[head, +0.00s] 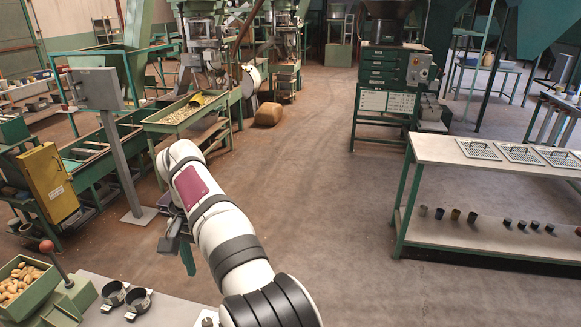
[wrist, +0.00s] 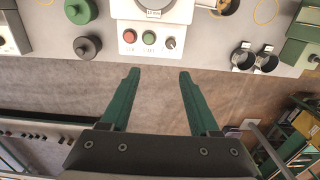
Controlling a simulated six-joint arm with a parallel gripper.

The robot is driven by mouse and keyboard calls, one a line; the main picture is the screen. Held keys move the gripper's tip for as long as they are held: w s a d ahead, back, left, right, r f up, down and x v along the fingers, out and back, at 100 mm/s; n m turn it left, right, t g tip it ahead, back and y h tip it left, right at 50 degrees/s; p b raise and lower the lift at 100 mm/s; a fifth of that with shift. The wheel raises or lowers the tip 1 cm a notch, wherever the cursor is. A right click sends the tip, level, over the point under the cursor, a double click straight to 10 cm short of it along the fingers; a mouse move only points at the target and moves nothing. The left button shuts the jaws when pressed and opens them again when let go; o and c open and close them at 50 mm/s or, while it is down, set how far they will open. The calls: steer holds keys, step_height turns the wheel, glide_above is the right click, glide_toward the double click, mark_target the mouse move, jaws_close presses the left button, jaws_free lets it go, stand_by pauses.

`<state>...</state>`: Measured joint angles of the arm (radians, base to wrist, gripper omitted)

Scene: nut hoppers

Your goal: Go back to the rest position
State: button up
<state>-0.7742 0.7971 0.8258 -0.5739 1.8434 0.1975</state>
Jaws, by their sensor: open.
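My gripper (wrist: 158,73) is open in the wrist view, its two green fingers apart with nothing between them. The fingertips are over the brown floor, just beside the edge of a grey worktop (wrist: 200,67). In the head view my gripper (head: 186,258) hangs at the end of my white arm, left of the middle, above the floor and partly hidden by the wrist. It touches nothing that I can see.
Two dark ring-shaped holders (head: 137,301) and a bin of nuts (head: 18,284) are at the lower left. The wrist view shows a button panel (wrist: 148,39) and dark round weights (wrist: 87,47). A long bench (head: 450,152) stands right; open floor lies between.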

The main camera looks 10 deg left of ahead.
steer(key=s+d+r+m, duration=0.1)
steer(key=s+d+r, duration=0.1)
steer(key=d, duration=0.6)
steer(key=s+d+r+m, duration=0.1)
steer(key=s+d+r, duration=0.15)
steer(key=d, duration=0.55)
steer(key=s+d+r+m, duration=0.1)
steer(key=s+d, duration=0.2)
steer(key=d, duration=0.5)
steer(key=s+d+f+m+y, duration=0.1)
steer(key=s+d+f, duration=0.2)
steer(key=s, duration=0.5)
steer(key=s+d+f+m, duration=0.1)
steer(key=s+d+f, duration=0.3)
steer(key=s, duration=0.4)
steer(key=shift+s+d+f+m+y, duration=0.2)
steer(key=shift+d+f+m+y, duration=0.15)
steer(key=shift+d, duration=0.55)
